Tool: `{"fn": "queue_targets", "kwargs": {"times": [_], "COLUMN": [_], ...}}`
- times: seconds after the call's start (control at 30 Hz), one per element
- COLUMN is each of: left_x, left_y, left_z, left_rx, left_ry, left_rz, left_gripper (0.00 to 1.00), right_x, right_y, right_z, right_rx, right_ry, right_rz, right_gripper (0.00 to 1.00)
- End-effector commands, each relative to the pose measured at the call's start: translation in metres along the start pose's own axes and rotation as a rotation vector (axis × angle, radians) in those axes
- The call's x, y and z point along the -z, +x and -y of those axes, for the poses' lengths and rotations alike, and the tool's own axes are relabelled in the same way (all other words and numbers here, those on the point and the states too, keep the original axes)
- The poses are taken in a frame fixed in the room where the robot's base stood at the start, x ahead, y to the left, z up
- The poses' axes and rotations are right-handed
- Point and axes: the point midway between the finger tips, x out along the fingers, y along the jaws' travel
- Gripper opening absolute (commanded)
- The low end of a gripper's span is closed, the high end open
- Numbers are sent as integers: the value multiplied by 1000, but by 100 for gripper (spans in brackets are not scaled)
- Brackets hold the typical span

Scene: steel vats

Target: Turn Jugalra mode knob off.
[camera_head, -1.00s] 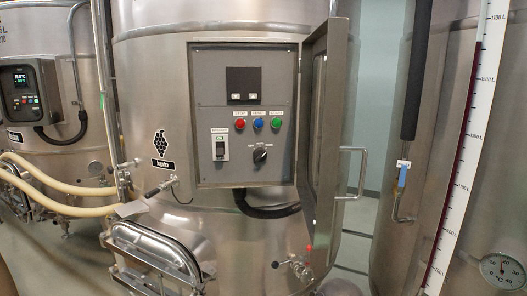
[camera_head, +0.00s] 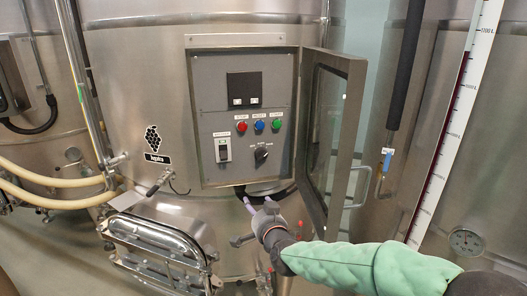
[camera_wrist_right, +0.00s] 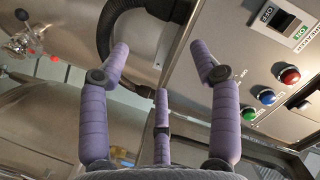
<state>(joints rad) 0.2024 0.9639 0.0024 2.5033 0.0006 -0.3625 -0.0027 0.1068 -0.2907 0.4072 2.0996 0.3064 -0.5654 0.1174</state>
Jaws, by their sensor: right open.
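The black mode knob (camera_head: 261,155) sits at the lower right of the grey control panel (camera_head: 212,104) on the steel vat, below the coloured buttons. Its pointer looks tilted, but the exact setting is too small to read. My right gripper (camera_head: 254,194) is below the panel, under the knob and apart from it, with its purple fingers spread and empty. In the right wrist view, the open gripper's fingers (camera_wrist_right: 160,62) point toward the panel's lower edge, and the right finger covers most of the knob's area. My left gripper is not in view.
Red (camera_head: 241,127), blue (camera_head: 259,126) and green (camera_head: 276,124) buttons sit above the knob. The open glazed panel door (camera_head: 335,70) stands on the right. A black hose (camera_wrist_right: 105,35) runs below the panel.

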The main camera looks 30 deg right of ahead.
Motion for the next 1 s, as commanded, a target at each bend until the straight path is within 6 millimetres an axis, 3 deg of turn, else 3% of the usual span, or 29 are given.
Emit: {"fn": "queue_targets", "kwargs": {"times": [0.03,0.1,0.2,0.3,0.57,1.0], "left_x": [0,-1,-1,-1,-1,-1], "left_y": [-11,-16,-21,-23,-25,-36], "left_z": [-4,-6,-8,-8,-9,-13], "left_rx": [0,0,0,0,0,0], "left_ry": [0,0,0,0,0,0], "left_rz": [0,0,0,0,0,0], "left_gripper": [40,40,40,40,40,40], "right_x": [32,61,90,104,111,124], "right_y": [-11,-22,-34,-40,-24,40], "right_z": [16,27,38,43,45,49], "right_rx": [17,33,51,61,62,63], "right_ry": [20,46,70,84,89,88], "right_rz": [-51,-104,-157,-185,-194,-193], "right_gripper": [63,63,63,63,63,63]}}
